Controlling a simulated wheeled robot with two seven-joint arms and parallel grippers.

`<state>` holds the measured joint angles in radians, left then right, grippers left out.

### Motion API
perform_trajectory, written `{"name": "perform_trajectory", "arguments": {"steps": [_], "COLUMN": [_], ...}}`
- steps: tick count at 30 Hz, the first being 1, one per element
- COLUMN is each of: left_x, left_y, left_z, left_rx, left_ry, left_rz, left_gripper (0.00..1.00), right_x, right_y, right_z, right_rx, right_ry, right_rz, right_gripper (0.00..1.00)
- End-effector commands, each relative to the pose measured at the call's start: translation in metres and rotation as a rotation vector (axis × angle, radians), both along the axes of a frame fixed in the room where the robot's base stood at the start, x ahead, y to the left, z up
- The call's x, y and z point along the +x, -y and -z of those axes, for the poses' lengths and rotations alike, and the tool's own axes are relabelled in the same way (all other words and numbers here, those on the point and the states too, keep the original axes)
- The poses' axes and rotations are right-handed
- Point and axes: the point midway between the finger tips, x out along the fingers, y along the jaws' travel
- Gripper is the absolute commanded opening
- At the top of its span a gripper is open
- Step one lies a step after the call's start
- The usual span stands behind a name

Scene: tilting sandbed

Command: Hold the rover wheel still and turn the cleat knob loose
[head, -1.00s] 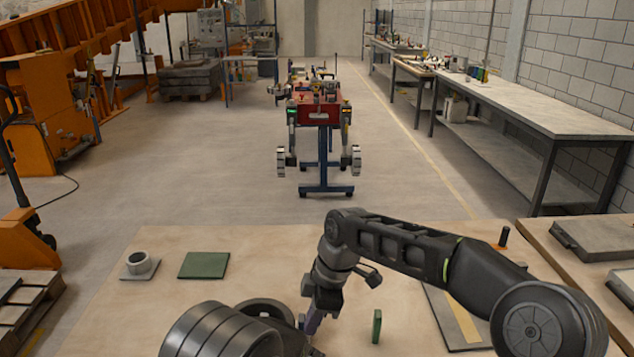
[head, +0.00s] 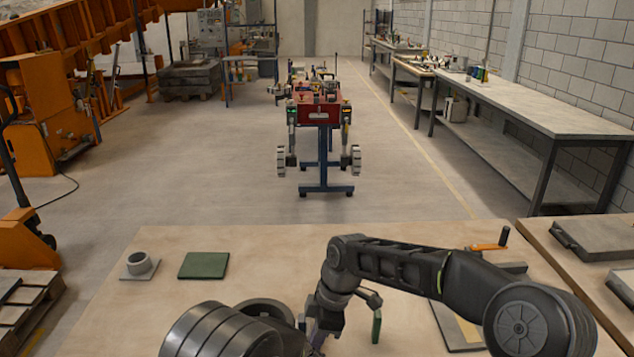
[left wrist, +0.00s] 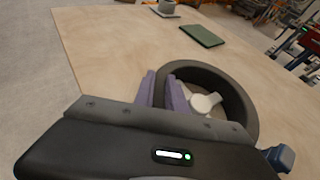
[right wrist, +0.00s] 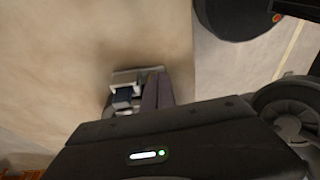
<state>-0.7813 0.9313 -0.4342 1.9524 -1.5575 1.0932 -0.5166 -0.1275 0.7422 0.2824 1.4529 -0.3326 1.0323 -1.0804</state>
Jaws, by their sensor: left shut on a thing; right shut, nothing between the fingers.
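The rover wheel shows as a dark ring with a pale hub in the left wrist view (left wrist: 240,88). In the head view its dark rim (head: 265,305) is partly hidden behind my left arm. My left gripper (left wrist: 160,92) is shut on the wheel rim at its near-left side. A pale round knob (left wrist: 206,102) sits inside the ring, apart from the left fingers. My right gripper (head: 317,342) is shut and empty, low and just right of the wheel. In the right wrist view its purple fingers (right wrist: 156,90) are beside a small grey fitting (right wrist: 122,90), which I cannot identify.
A grey cup on a plate (head: 140,265) and a green pad (head: 203,265) lie at the back left of the table. A thin green piece (head: 377,326) stands right of my right gripper. An orange-handled thing (head: 488,247) lies at the back right.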

Motion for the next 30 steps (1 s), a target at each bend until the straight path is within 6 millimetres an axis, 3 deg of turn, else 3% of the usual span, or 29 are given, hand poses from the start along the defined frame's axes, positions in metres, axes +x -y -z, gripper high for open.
{"name": "perform_trajectory", "arguments": {"steps": [7, 30], "left_x": [0.0, 0.0], "left_y": [0.001, 0.001], "left_z": [0.0, 0.0], "left_rx": [-0.003, -0.002], "left_ry": [0.0, 0.0], "left_rz": [0.002, 0.003], "left_gripper": [0.0, 0.0], "right_x": [0.0, 0.002], "right_y": [0.0, -0.004], "right_z": [0.017, 0.018], "right_rx": [-0.001, 0.0], "right_ry": [-0.001, 0.0], "right_rz": [0.0, -0.001], "right_gripper": [0.0, 0.0]}}
